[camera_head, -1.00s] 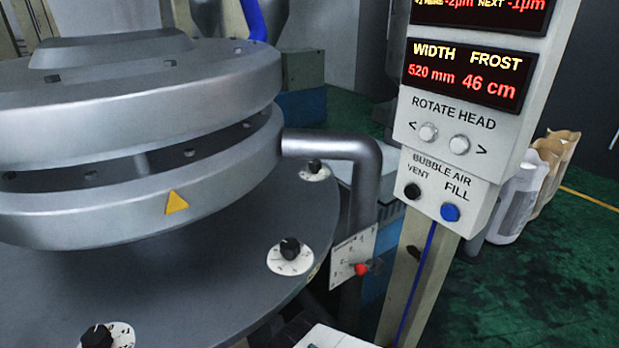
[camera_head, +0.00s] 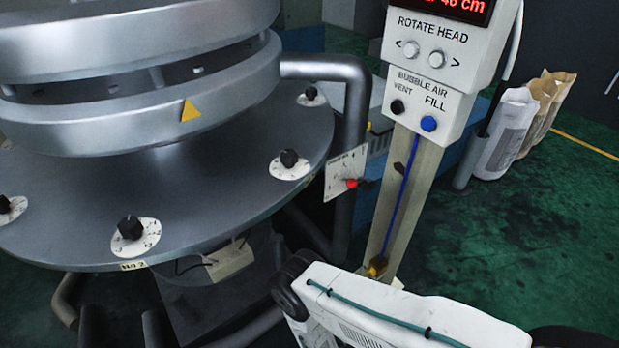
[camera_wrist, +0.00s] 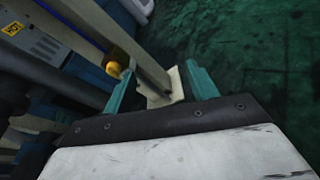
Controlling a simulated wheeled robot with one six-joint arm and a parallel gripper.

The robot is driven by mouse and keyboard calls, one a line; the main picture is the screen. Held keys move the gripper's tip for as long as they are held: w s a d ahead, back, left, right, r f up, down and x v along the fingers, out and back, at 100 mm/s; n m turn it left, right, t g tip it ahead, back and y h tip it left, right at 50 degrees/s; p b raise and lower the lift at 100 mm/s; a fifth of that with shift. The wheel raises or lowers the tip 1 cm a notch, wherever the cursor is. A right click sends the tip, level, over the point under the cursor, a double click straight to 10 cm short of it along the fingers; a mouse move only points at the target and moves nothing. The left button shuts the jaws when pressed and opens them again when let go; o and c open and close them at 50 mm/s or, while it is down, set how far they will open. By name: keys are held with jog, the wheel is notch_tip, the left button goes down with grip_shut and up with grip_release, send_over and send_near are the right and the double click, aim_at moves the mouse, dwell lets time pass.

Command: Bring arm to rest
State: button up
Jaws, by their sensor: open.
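My arm crosses the bottom right of the head view as white links with a teal cable; the gripper end does not show clearly there. In the wrist view, my gripper (camera_wrist: 160,88) shows two teal fingers standing apart with nothing held between them. Beyond the fingers is the beige post (camera_wrist: 132,48) with its foot on the green floor and a yellow-orange part beside it. The same control post (camera_head: 410,205) stands behind my arm in the head view. I cannot tell the exact gap between gripper and post.
A round grey machine die (camera_head: 150,190) with black dials fills the left. A control box (camera_head: 425,75) with buttons tops the post. A small plate with a red knob (camera_head: 346,172) is beside the pipe. Sacks (camera_head: 510,130) stand at the right. Green floor (camera_head: 530,240) is open at right.

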notch_tip(320, 180, up, 43)
jog(key=w+a+m+g, duration=0.2)
jog(key=w+m+g, duration=0.1)
jog(key=m+g, duration=1.05)
jog(key=s+d+r+m+t+y, duration=0.1)
jog(key=s+r, duration=0.4)
jog(key=r, duration=0.5)
jog(key=s+d+r+m+t+y, duration=0.2)
jog(key=s+d+r+m+y, duration=0.2)
jog(key=r, duration=0.7)
jog(key=s+d+r+m+t+y, duration=0.1)
jog(key=s+d+r+m+y, duration=0.1)
jog(key=s+r+y, duration=0.4)
notch_tip(320, 180, up, 5)
jog(key=shift+s+d+f+m, duration=0.15)
jog(key=shift+s+f+m, duration=0.05)
jog(key=shift+s+m, duration=0.4)
